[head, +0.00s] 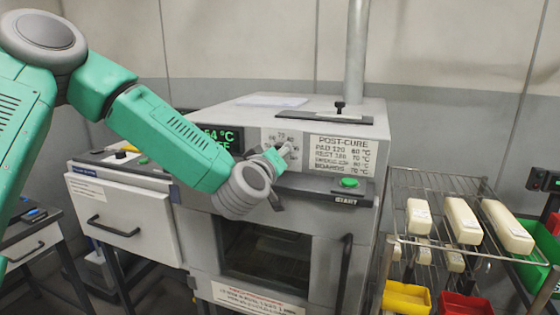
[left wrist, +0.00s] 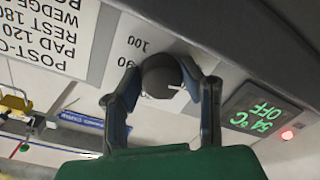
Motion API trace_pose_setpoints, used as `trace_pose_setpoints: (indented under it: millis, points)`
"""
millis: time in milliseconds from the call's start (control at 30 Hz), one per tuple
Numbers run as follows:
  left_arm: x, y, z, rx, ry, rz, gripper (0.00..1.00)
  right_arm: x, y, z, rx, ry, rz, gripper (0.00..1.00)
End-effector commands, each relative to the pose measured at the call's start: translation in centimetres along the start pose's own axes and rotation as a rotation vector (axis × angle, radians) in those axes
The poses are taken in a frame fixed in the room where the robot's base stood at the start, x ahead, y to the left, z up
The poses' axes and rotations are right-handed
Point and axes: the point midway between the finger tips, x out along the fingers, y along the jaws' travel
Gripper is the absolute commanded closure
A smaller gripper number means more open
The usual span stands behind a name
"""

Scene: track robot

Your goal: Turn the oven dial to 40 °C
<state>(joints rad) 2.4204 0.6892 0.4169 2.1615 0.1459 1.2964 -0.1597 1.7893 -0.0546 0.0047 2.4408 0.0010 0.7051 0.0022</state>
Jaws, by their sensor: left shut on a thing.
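The dark round oven dial (left wrist: 160,76) sits on the oven's front panel in the left wrist view, beside printed numbers 90 and 100. A small white mark shows on the dial's right side in that view. My left gripper (left wrist: 161,80) has one finger on each side of the dial and is shut on it. In the head view my left gripper (head: 283,152) is at the panel and hides most of the dial. The green display (left wrist: 262,112) reads 54 °C OFF; in the head view my arm partly covers the display (head: 222,138). My right gripper is not in view.
A POST-CURE temperature label (head: 340,153) is right of the dial. A green button (head: 349,183) sits on the ledge below. A wire rack (head: 430,180) with pale blocks stands at right, yellow (head: 405,298) and red (head: 465,304) bins beneath. A red light (left wrist: 287,135) glows beside the display.

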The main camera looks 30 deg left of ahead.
Motion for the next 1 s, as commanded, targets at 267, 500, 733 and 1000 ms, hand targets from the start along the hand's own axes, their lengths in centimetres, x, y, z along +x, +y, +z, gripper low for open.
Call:
trace_pose_setpoints:
  millis: [267, 500, 733, 1000]
  points:
    - [0.1, -0.2, 0.0, -0.198, -0.006, -0.002, 0.95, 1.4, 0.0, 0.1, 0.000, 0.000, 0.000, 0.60]
    - [0.1, -0.2, -0.1, -0.295, -0.012, -0.002, 0.95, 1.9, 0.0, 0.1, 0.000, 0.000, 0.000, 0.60]
    - [0.1, -0.2, -0.1, -0.331, -0.014, -0.003, 0.95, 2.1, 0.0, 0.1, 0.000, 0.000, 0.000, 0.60]
    - [0.1, -0.2, -0.1, -0.335, -0.015, -0.003, 0.95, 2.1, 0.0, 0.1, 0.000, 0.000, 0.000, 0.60]
